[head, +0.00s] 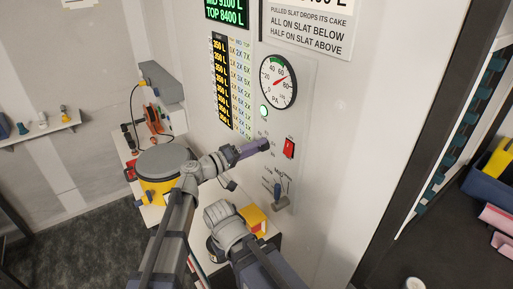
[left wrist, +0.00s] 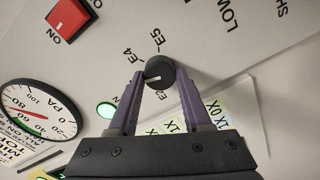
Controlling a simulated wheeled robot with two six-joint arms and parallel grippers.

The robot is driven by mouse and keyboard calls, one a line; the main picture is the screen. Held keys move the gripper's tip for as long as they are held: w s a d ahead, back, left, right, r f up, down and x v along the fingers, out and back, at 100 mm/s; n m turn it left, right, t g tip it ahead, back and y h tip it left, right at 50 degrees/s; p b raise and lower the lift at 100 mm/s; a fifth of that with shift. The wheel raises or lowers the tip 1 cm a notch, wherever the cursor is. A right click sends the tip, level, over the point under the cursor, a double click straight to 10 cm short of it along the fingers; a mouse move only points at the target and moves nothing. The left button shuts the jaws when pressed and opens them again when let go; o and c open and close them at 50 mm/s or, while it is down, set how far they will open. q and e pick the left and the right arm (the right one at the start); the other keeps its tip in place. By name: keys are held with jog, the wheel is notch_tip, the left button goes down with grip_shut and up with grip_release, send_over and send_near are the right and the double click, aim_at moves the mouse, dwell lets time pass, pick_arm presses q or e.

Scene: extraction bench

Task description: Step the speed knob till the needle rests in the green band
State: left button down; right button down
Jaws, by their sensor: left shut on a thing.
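The black speed knob (left wrist: 161,70) sits on the pale panel among the marks E3, E4 and E5. My left gripper (head: 263,146) reaches it from the left in the head view. In the left wrist view its purple fingers (left wrist: 150,88) are shut on the knob, one on each side. The knob's white line points towards the lower left, between the E4 mark and the mark below. The round gauge (head: 278,82) also shows in the left wrist view (left wrist: 40,112). Its red needle lies between 60 and 80, outside the green band. My right gripper is hidden behind its arm.
A red switch (head: 289,148) is right of the knob, and a lit green lamp (head: 264,111) is above it. A yellow drum with a grey lid (head: 163,160) stands at left.

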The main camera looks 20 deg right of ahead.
pick_arm(q)
jog(key=shift+n, duration=1.5)
jog(key=shift+c, duration=1.7)
grip_release()
jog(key=v, duration=0.7)
jog(key=shift+a, duration=0.4)
jog(key=shift+s, duration=0.1)
